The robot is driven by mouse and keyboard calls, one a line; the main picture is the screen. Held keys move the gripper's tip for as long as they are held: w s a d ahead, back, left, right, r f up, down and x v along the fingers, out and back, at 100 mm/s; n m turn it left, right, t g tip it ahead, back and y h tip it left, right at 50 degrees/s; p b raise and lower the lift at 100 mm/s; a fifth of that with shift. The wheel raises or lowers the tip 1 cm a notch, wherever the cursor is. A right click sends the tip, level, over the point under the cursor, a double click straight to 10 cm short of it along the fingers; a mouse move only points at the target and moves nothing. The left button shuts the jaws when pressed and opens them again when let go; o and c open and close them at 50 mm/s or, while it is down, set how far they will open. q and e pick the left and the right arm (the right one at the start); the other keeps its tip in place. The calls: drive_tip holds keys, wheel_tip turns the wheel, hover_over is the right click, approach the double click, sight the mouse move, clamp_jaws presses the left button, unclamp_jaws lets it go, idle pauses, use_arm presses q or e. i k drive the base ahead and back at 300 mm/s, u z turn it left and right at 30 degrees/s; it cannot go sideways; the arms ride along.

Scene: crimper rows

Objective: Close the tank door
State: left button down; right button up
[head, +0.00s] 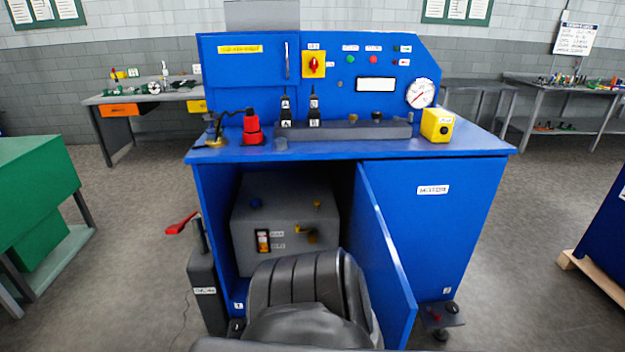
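The tank door (384,255) is a blue panel on the front of the blue machine. It stands open, swung outward toward me from the right side of the cabinet opening, and I see it nearly edge-on. Inside the open compartment sits a grey tank (285,210) with a small gauge window (263,241), a yellow fitting (305,237) and a blue cap on top. A dark ribbed shape at bottom centre hides the lower part of the tank and the opening. Neither of my grippers is in view.
The machine's worktop (350,150) carries a red tool (252,128) and a yellow box (437,125). A dark grey canister (207,292) with a red handle stands left of the opening. A pedal (440,315) lies right of the door.

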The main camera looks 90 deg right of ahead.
sight(393, 303)
drive_tip(key=k, duration=1.2)
drive_tip(key=z, duration=2.15)
drive_tip(key=i, duration=1)
drive_tip(key=u, duration=0.8)
drive_tip(key=k, duration=1.05)
drive_tip(key=z, duration=0.1)
